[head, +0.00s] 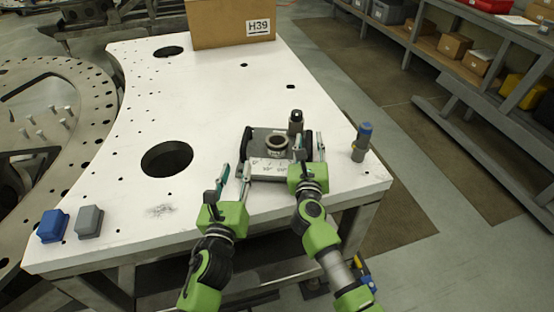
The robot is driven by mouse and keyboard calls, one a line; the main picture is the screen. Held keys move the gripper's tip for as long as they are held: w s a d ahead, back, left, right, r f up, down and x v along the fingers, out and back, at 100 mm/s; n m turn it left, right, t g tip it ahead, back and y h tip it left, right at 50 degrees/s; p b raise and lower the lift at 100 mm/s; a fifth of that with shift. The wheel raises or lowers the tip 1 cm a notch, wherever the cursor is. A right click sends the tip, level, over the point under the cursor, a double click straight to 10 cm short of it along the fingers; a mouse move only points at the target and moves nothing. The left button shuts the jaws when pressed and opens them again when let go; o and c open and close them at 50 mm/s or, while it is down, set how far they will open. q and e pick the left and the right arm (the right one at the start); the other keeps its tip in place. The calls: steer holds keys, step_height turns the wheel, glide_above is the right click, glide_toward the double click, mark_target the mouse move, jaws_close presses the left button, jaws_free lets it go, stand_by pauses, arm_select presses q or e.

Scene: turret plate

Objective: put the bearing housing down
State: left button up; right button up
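The bearing housing, a dark grey block with a round ring (278,143) on top and a pale front face (270,168), rests on the white plate near its front right part. A dark handle shows on its left side. My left gripper (234,172) is at the housing's front left corner, its two fingers apart with a gap between them. My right gripper (309,145) is at the housing's right side, its fingers apart and one in front of the housing's top. Whether the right fingers touch the housing cannot be told.
The white plate (215,90) has large holes. A grey cylindrical part (296,122) stands behind the housing, and a blue-capped one (361,142) to the right. Blue (53,226) and grey (89,222) blocks sit front left. A cardboard box (230,22) stands at the back. The plate's middle is clear.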

arm_select(q)
steer(key=shift+s, duration=0.4)
arm_select(e)
steer(key=shift+s, duration=0.25)
steer(key=s, duration=0.3)
steer(key=s+a, duration=0.1)
steer(key=s, duration=0.7)
steer(key=shift+s+a, duration=0.2)
steer(key=shift+a, duration=0.1)
arm_select(q)
steer(key=shift+s+a+r+p, duration=0.1)
steer(key=shift+s+r+p, duration=0.15)
steer(key=shift+s, duration=0.3)
steer(key=shift+s+a+r+p, duration=0.1)
steer(key=shift+s+r+p, duration=0.1)
steer(key=shift+s, duration=0.35)
arm_select(e)
steer(key=shift+r, duration=0.45)
steer(key=shift+r+p, duration=0.4)
arm_select(q)
steer(key=s, duration=0.2)
steer(key=s+r, duration=0.1)
steer(key=shift+s+a, duration=0.2)
steer(key=shift+s, duration=0.15)
